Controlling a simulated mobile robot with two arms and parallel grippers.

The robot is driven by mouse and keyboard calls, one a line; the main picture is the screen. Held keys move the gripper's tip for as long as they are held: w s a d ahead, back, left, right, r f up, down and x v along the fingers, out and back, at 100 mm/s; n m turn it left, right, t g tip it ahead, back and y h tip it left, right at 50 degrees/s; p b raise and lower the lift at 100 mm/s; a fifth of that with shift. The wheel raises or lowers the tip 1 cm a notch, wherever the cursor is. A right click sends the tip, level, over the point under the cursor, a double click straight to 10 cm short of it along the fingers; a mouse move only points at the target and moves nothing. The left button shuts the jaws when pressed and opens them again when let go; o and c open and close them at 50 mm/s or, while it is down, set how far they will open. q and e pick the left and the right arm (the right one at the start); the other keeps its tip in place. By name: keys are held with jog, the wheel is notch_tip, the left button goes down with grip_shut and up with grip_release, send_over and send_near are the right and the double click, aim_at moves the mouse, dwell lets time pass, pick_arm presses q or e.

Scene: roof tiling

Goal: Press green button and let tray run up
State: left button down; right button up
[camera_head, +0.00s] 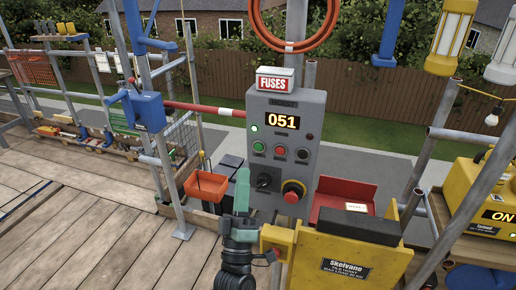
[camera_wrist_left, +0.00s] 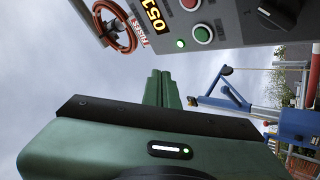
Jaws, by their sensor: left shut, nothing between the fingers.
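The grey hoist control box (camera_head: 285,125) shows 051 on its display and a lit green lamp. Its green button (camera_head: 258,147) sits left of a red button (camera_head: 280,150). In the left wrist view the green button (camera_wrist_left: 203,33) is at the upper right, apart from the fingertips. My left gripper (camera_head: 242,175) has green fingers, shut and empty, pointing up in front of the box's lower left edge, below the button. The fingers also show in the left wrist view (camera_wrist_left: 161,80). A red open-fronted tray (camera_head: 345,190) stands right of the box. My right gripper is not in view.
A black selector knob (camera_head: 264,181) and a red mushroom knob (camera_head: 293,190) sit low on the box. A yellow Skelvane unit (camera_head: 345,262) stands in front. Scaffold poles (camera_head: 430,150) are at right. An orange bin (camera_head: 206,186) is at left, beside open planks (camera_head: 85,235).

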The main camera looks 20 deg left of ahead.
aim_at(259, 147)
pick_arm(q)
jog(key=shift+w+d+b, duration=0.15)
jog(key=shift+w+b, duration=1.55)
jog(key=shift+w, duration=2.35)
jog(key=shift+w, duration=0.1)
jog(key=shift+w+b, duration=0.35)
